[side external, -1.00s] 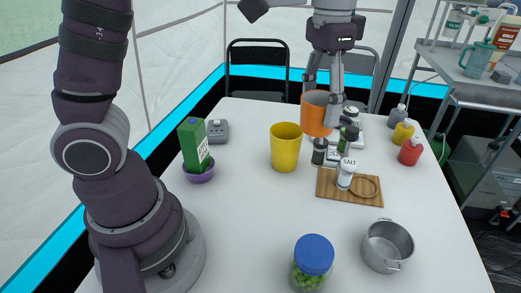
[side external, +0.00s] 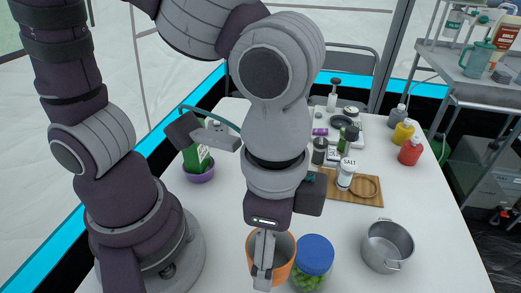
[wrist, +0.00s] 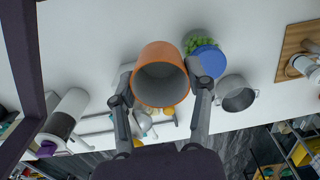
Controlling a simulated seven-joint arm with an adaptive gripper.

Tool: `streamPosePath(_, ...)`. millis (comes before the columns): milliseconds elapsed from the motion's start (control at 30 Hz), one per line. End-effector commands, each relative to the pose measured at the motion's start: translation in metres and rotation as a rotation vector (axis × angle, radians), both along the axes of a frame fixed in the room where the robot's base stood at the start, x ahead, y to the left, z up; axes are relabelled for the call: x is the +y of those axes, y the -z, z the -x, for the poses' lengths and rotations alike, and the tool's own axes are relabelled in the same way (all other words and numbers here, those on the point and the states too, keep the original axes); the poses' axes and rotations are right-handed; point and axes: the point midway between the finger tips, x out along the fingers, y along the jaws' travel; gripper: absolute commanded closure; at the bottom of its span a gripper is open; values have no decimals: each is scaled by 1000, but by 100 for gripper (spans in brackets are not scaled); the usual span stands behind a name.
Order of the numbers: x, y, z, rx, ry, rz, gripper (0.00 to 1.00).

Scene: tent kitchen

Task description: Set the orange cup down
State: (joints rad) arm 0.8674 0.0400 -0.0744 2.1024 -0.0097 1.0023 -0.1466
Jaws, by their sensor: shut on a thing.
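The orange cup (side external: 285,268) is at the front of the white table, low down, with its open top up. My gripper (side external: 264,262) points down and is shut on the cup; one finger shows in front of the cup in the side view. In the wrist view, the two fingers (wrist: 160,84) lie on either side of the orange cup (wrist: 152,54), and its inside looks empty. I cannot tell whether the cup's base touches the table.
A blue-lidded jar of green things (side external: 314,255) stands close on the cup's right. A steel pot (side external: 387,246) is farther right. A wooden board (side external: 366,187) with a salt shaker (side external: 346,175) lies behind. A green carton (side external: 203,158) stands in a purple bowl (side external: 199,176) at left.

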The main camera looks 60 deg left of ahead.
Motion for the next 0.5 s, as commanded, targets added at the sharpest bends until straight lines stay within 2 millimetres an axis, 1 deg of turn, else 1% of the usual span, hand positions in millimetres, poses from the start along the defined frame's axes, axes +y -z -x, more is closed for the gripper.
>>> streamPosePath(33, 1, 14, 1, 6, 0, -8, 80)
streamPosePath(100, 1, 28, 1, 4, 1, -6, 80)
streamPosePath(267, 1, 58, 0, 5, -1, -6, 80)
streamPosePath(333, 1, 75, 1, 6, 0, -7, 80)
streamPosePath(467, 1, 96, 0, 4, -1, -6, 80)
streamPosePath(500, 1, 105, 1, 4, -1, -7, 80)
